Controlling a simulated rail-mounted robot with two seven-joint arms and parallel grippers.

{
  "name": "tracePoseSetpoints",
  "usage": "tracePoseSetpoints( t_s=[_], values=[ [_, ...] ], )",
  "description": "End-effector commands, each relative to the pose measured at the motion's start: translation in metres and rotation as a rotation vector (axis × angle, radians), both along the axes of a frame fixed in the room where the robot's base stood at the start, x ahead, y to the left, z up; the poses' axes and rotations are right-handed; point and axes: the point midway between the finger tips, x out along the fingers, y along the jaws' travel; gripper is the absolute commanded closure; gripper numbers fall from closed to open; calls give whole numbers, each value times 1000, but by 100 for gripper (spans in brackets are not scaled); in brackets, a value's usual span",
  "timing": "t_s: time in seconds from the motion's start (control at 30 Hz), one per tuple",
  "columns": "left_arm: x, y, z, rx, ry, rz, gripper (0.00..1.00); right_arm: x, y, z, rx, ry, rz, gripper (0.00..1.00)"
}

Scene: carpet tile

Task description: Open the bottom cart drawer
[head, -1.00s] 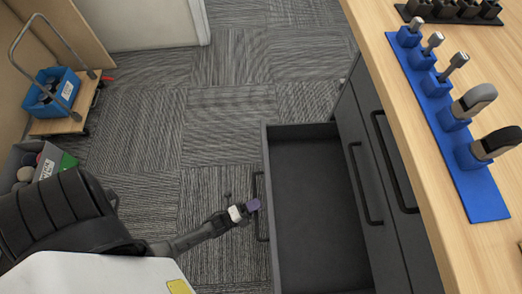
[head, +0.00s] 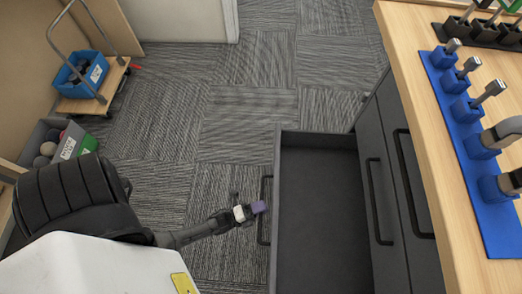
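The bottom cart drawer (head: 322,215) is pulled well out of the dark grey cart (head: 377,125) and looks empty inside. Its black bar handle (head: 265,210) is on the front, facing left. I cannot tell whether the fingers are closed around the handle. The upper drawers, with their black handles (head: 378,202), are shut. My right gripper is not in view.
The wooden worktop (head: 440,150) carries a blue holder strip (head: 480,170) with several tools and a black rack (head: 480,35). A trolley with a blue bin (head: 82,75) and a grey crate (head: 50,145) stand at left. Carpet (head: 240,110) beyond the drawer is clear.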

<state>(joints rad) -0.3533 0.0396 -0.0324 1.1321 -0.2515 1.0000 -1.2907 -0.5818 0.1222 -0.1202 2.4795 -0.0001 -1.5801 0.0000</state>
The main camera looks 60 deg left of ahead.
Motion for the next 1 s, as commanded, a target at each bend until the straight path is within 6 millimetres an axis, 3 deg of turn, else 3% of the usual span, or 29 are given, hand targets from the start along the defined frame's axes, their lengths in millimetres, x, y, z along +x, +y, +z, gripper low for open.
tracePoseSetpoints(
  t_s=[0.27, 0.7, 1.0],
  values=[
    [-12, 3, -2, 0, 2, 1, 61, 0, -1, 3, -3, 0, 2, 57],
    [-91, 25, -17, 0, 3, 1, 61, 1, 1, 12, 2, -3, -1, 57],
    [-124, 34, -24, 0, 1, 0, 61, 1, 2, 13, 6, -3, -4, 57]
  ],
)
